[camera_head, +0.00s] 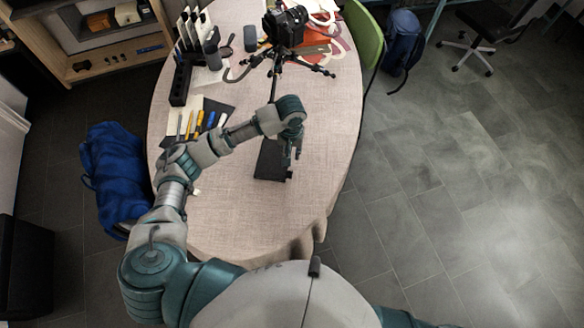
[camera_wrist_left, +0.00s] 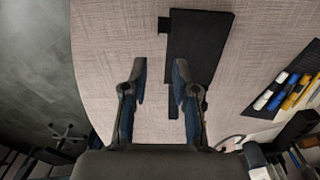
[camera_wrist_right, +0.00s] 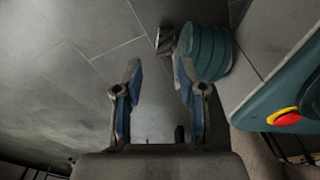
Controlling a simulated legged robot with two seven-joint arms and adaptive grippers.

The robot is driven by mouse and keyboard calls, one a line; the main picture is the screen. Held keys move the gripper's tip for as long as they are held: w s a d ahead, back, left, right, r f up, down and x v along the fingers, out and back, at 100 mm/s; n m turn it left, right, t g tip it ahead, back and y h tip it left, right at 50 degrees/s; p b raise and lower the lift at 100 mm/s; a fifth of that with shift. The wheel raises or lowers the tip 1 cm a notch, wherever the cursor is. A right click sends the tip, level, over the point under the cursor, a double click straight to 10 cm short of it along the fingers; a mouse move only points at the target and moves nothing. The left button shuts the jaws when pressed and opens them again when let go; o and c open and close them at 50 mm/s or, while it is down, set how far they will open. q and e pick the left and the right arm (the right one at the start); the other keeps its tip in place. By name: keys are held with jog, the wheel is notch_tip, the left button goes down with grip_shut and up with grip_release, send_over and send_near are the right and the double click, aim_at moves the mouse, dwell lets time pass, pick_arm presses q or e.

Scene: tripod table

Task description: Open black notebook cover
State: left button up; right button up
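The black notebook (camera_head: 270,160) lies on the oval table in front of me, and its cover looks closed. In the left wrist view the notebook (camera_wrist_left: 203,45) shows as a dark rectangle with a small black tab at its left edge. My left gripper (camera_head: 291,158) is at the notebook's right side, and the arm hides part of it. In the left wrist view the left gripper (camera_wrist_left: 160,75) has its fingers apart with nothing between them; the right finger overlaps the notebook's near end. My right gripper (camera_wrist_right: 155,75) is open and empty, over the floor away from the table.
A small tripod with a camera (camera_head: 285,27) stands at the table's far end. Several pens (camera_head: 199,124) lie on a dark mat at the left, near a black organizer (camera_head: 181,78). The table (camera_head: 330,130) is clear right of the notebook. A blue bag (camera_head: 115,165) sits left of the table.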

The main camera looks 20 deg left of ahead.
aim_at(292, 172)
pick_arm(q)
notch_tip(292, 172, down, 13)
jog(key=shift+w+d+r+b, duration=0.1)
jog(key=shift+d+r+b, duration=0.1)
jog(key=shift+b, duration=0.65)
jog(key=shift+a+f, duration=0.1)
jog(key=shift+f, duration=0.4)
pick_arm(e)
jog(key=w, duration=0.1)
jog(key=w+r, duration=0.1)
jog(key=w, duration=0.3)
jog(key=shift+a+r, duration=0.25)
jog(key=shift+a, duration=0.15)
pick_arm(q)
grip_shut()
